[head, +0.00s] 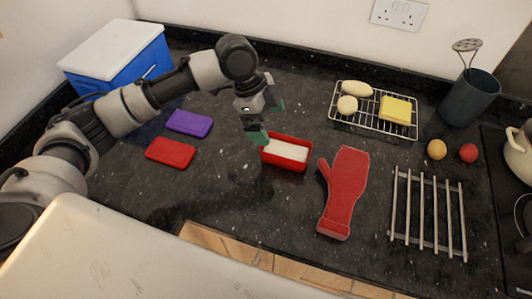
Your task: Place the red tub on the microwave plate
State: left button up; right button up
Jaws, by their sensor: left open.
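The red tub (268,157) stands on the dark speckled counter near the middle of the head view, with something white inside it. My left gripper (268,121) is open, with green fingertips, above the tub's back left corner. One fingertip appears close to the tub's left rim; I cannot tell whether it touches. Nothing shows between the fingers. No microwave plate can be made out in this view. My right gripper is not in view.
A red slab (171,152) and a purple slab (190,121) lie left of the tub. A red oven mitt (343,190) lies close on its right. A wire rack (345,118) holding food, a metal trivet (428,212) and a utensil pot (468,98) stand farther right. A blue box (120,68) stands back left.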

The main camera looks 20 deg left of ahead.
aim_at(286, 148)
pick_arm(q)
jog(key=p+x, duration=0.1)
jog(key=x, duration=0.4)
jog(key=shift+d+f, duration=0.15)
jog(key=shift+d, duration=0.05)
jog(key=x, duration=0.2)
jog(key=p+x, duration=0.1)
jog(key=x, duration=0.1)
jog(key=shift+w+d+p, duration=0.2)
jog(key=shift+w+p, duration=0.1)
jog(key=shift+w, duration=0.1)
jog(key=shift+d+f, duration=0.2)
jog(key=shift+f, duration=0.35)
jog(key=shift+f, duration=0.2)
jog(key=c, duration=1.2)
jog(key=shift+r, duration=0.15)
